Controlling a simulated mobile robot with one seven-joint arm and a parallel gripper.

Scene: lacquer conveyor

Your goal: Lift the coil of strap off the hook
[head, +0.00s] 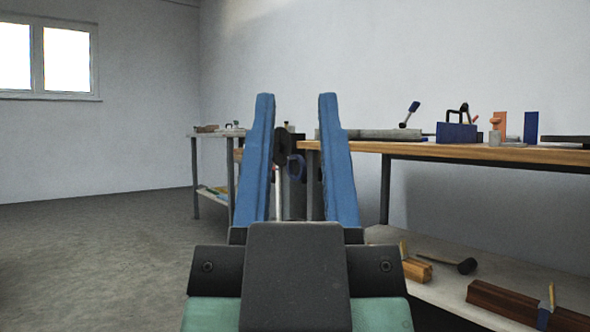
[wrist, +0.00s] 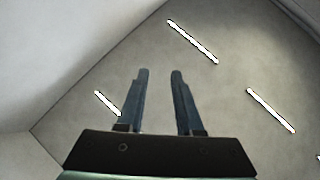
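My gripper (head: 296,98) stands upright in the middle of the head view, its two blue fingers apart with nothing held between them. In the wrist view the fingers (wrist: 160,72) are also apart and empty against the ceiling. I cannot make out the hook clearly.
A long wooden-topped workbench (head: 440,150) runs along the right, with a blue toolbox (head: 456,132) and tools on top. Another bench (head: 194,165) stands farther back. The floor (head: 95,245) at left is clear.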

